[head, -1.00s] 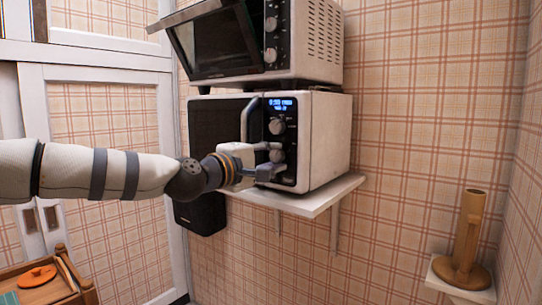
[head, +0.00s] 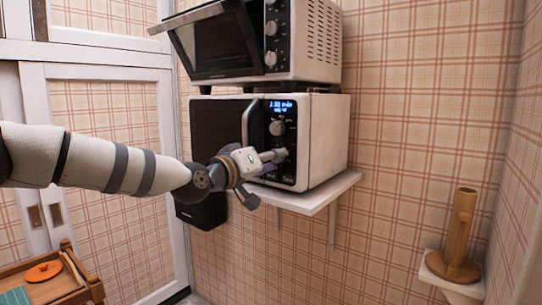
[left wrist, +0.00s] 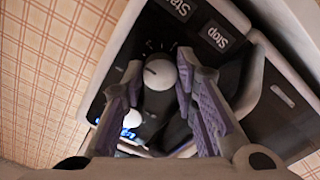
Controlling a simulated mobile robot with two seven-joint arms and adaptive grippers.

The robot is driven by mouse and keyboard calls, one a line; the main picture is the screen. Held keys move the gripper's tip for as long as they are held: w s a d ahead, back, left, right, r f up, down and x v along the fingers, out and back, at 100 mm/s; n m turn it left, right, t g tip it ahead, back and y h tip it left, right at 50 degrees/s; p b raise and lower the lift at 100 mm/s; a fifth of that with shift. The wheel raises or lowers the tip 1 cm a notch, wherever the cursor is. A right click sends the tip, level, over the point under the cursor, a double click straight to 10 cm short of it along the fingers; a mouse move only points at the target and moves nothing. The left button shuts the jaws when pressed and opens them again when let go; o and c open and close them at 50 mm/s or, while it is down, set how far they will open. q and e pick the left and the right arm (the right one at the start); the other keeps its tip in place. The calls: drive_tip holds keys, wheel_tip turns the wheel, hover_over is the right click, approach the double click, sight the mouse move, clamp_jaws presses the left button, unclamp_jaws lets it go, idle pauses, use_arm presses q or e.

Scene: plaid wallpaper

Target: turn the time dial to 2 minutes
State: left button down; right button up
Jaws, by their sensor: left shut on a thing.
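The white microwave (head: 325,140) has a black front panel with a small blue display (head: 282,105) and two round dials. The upper dial (head: 277,127) is free. The lower dial is mostly hidden behind my left gripper (head: 274,157) in the head view. In the left wrist view the lower dial (left wrist: 160,74) shows between the two fingers, which are shut on it, with a pointer line and tick marks around it. The display seems to start with 1, but its digits are too small to read surely. My right gripper is not in view.
A toaster oven (head: 312,40) with its door open stands on top of the microwave. The microwave rests on a white wall shelf (head: 320,195). A wooden holder (head: 463,235) stands on a small shelf at right. A wooden tray (head: 50,290) is at lower left.

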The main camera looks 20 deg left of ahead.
use_arm(q)
drive_tip(key=m+p, duration=0.1)
drive_tip(key=m, duration=0.4)
drive_tip(key=shift+m, duration=0.3)
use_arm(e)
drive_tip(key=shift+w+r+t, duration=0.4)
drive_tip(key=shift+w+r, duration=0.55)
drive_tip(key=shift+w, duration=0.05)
use_arm(q)
drive_tip(key=c, duration=1.3)
unclamp_jaws()
drive_tip(key=v, duration=1.2)
